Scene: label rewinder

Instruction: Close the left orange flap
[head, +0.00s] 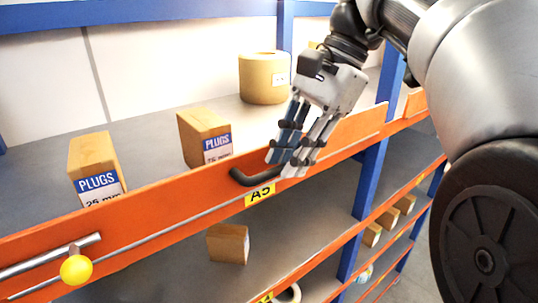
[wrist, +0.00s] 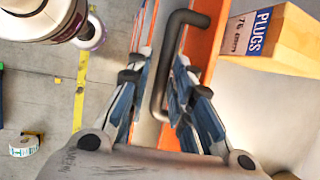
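The orange flap (head: 140,213) runs along the front edge of the upper shelf, with a yellow A5 label below its dark handle. The bent black handle (head: 245,178) sticks out from the flap's face. It also shows in the wrist view (wrist: 158,92), with the orange flap (wrist: 205,45) beside it. My gripper (head: 286,165) is at the handle, fingers pointing down, and hides its right part. In the wrist view the fingers (wrist: 164,75) stand apart on both sides of the handle bar. Firm contact with the bar cannot be made out.
Two PLUGS boxes (head: 97,165) (head: 205,140) and a round tan container (head: 264,80) stand on the shelf behind the flap. A yellow knob (head: 76,269) on a metal rod is at lower left. A blue post (head: 368,190) stands right of the gripper. Lower shelves hold small boxes (head: 228,243).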

